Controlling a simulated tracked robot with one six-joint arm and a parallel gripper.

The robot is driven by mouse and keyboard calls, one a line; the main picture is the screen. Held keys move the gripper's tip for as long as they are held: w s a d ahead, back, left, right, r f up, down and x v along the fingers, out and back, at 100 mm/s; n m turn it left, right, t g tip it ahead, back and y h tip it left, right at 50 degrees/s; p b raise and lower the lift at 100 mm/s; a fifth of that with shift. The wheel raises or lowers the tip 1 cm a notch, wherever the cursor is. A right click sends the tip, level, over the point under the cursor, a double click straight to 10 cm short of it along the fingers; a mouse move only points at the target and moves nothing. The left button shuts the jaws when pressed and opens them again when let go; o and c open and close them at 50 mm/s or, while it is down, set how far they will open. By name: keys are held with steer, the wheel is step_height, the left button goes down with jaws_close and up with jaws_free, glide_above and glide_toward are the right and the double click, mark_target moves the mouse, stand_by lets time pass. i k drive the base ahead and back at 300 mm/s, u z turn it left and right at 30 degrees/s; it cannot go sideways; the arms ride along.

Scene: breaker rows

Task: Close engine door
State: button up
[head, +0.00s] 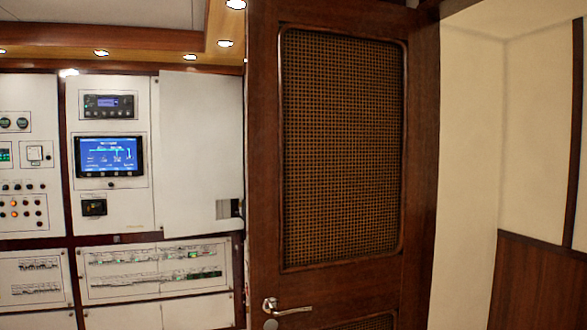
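A white panel door (200,150) stands at the right of the white control wall. It looks swung out a little from the wall, its lower edge slanting, with a small metal latch or bracket (229,208) at its lower right. A brown wooden door (265,170) with a woven mesh inset (343,145) and a lever handle (287,308) stands right of it. I cannot tell from any label which one is the engine door. My gripper is not in view.
The control wall holds a blue screen (109,156), a small black display unit (111,105) and breaker rows (155,270) below. Buttons and gauges (22,205) sit at far left. A cream wall with wood panelling (537,285) is at right. The floor is out of view.

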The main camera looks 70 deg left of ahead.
mark_target(201, 119)
steer(key=k, duration=1.6)
steer(key=u, duration=3)
